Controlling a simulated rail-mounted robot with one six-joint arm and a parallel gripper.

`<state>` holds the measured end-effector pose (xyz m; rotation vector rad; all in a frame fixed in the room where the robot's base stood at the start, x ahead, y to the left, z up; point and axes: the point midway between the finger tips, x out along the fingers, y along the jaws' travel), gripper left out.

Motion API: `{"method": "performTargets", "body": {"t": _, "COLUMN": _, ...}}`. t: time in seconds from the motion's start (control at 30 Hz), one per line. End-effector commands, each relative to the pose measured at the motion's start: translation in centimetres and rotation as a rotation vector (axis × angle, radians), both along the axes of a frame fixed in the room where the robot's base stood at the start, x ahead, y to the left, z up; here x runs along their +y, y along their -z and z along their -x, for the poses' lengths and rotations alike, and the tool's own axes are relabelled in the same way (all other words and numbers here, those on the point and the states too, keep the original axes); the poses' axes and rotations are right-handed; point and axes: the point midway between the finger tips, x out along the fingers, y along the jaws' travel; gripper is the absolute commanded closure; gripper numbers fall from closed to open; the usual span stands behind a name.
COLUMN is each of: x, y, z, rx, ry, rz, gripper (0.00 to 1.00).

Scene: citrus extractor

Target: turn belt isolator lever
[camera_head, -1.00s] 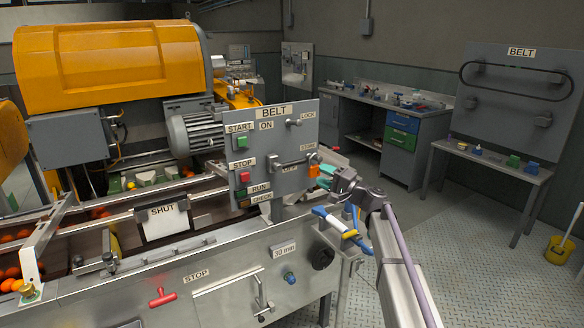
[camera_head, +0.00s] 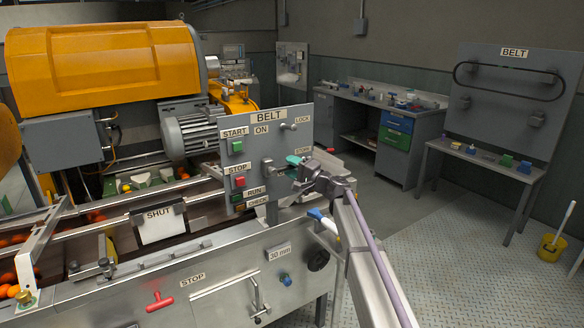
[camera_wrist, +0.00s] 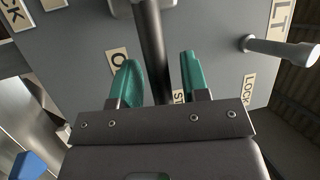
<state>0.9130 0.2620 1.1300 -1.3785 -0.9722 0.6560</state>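The belt isolator lever (camera_head: 271,168) is on the grey BELT panel (camera_head: 262,190); it reaches right from its pivot, roughly level, towards my gripper (camera_head: 297,161). In the wrist view the lever (camera_wrist: 151,45) is a dark bar running between the teal fingers of my gripper (camera_wrist: 160,78). The fingers stand apart on either side of it, with a visible gap on the right finger's side. The left finger is close to the bar; I cannot tell if it touches. The lever's outer end is hidden by my gripper.
A LOCK peg (camera_head: 288,127) sticks out of the panel's upper right. Green START (camera_head: 238,147) and red STOP (camera_head: 240,182) buttons are on its left. The steel conveyor housing (camera_head: 220,270) lies below. The floor at right is open, with a yellow bucket (camera_head: 552,247).

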Motion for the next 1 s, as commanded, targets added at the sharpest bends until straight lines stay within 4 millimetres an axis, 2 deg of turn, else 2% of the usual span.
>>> {"method": "performTargets", "body": {"t": 0.03, "x": -0.01, "y": 0.00, "z": 0.00, "rx": 0.000, "ry": 0.000, "rz": 0.000, "gripper": 0.63}}
{"method": "performTargets", "body": {"t": 0.43, "x": -0.03, "y": 0.01, "z": 0.01, "rx": 0.000, "ry": 0.000, "rz": 0.000, "gripper": 1.00}}
{"method": "performTargets", "body": {"t": 1.0, "x": -0.04, "y": -0.60, "z": 0.02, "rx": -0.028, "ry": 0.000, "rz": 0.036, "gripper": 1.00}}
